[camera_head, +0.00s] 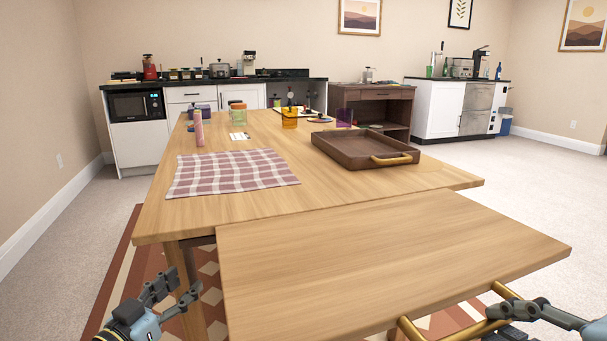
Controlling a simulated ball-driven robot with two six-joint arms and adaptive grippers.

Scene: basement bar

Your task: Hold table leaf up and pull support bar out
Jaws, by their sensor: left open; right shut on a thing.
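The wooden table (330,203) has its leaf (380,260) at the near side, raised and roughly level with the tabletop. A gold bar-shaped handle (408,327) shows at the leaf's near right edge. My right gripper (500,311) is at that edge, shut on the gold handle. My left gripper (176,288) is open and empty, left of the leaf near a table leg (184,290), touching neither as far as I can tell.
On the table are a checkered cloth (228,172), a brown tray (345,151) with gold handles, a pink bottle (198,128) and an orange jar (289,118). A patterned rug (118,285) lies below. Counters stand along the far wall. Open carpet (540,195) is at right.

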